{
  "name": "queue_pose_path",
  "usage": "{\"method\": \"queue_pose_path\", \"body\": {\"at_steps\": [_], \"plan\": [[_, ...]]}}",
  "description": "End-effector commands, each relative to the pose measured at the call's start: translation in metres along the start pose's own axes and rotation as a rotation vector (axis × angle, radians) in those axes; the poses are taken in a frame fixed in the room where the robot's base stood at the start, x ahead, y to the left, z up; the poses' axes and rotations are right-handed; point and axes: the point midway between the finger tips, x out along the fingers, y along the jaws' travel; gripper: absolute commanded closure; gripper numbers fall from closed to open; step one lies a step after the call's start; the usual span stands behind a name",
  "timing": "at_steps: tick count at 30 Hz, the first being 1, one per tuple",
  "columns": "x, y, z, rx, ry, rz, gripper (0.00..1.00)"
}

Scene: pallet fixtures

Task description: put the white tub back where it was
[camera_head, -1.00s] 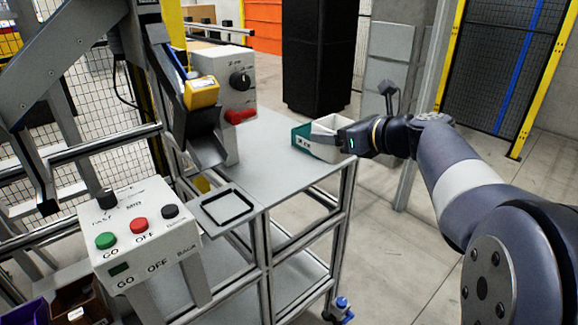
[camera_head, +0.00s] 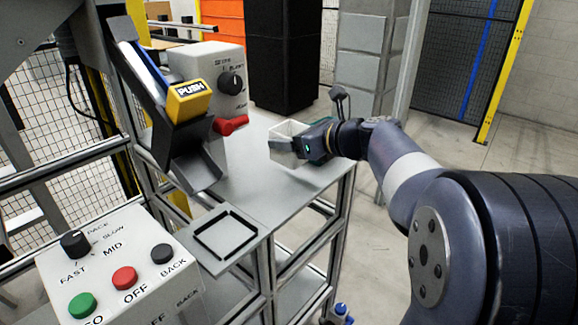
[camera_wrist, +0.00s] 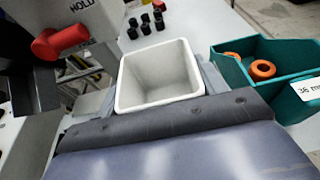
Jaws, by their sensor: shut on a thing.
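The white tub (camera_head: 288,128) is a square, open-topped container, held near the far right end of the grey table top. In the wrist view the tub (camera_wrist: 158,76) looks empty and roughly upright. My gripper (camera_wrist: 160,90) has one finger on each side of it and is shut on it. In the head view my gripper (camera_head: 290,147) reaches in from the right and covers part of the tub. I cannot tell whether the tub's base touches the table. A black square outline (camera_head: 225,234) marks a grey plate at the table's near end; nothing stands inside it.
A green bin (camera_wrist: 288,98) with orange rings sits close to the tub's right in the wrist view. Several black pieces (camera_wrist: 145,24) stand beyond it. A grey control box (camera_head: 208,75) with a red lever (camera_head: 231,124) borders the table's left. The table middle (camera_head: 250,185) is clear.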

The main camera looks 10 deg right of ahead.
Motion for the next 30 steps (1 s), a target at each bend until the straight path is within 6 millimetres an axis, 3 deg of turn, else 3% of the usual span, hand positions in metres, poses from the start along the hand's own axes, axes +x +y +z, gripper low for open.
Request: {"method": "queue_pose_path", "body": {"at_steps": [10, 24, 25, 30], "plan": [[0.015, 0.0, -0.048, 0.001, 0.001, 0.0, 0.59], [0.018, 0.0, -0.056, -0.001, 0.0, -0.001, 0.59], [0.018, 0.0, -0.056, -0.001, 0.0, 0.0, 0.32], [0.017, 0.0, -0.055, -0.001, 0.0, 0.0, 0.18]]}}
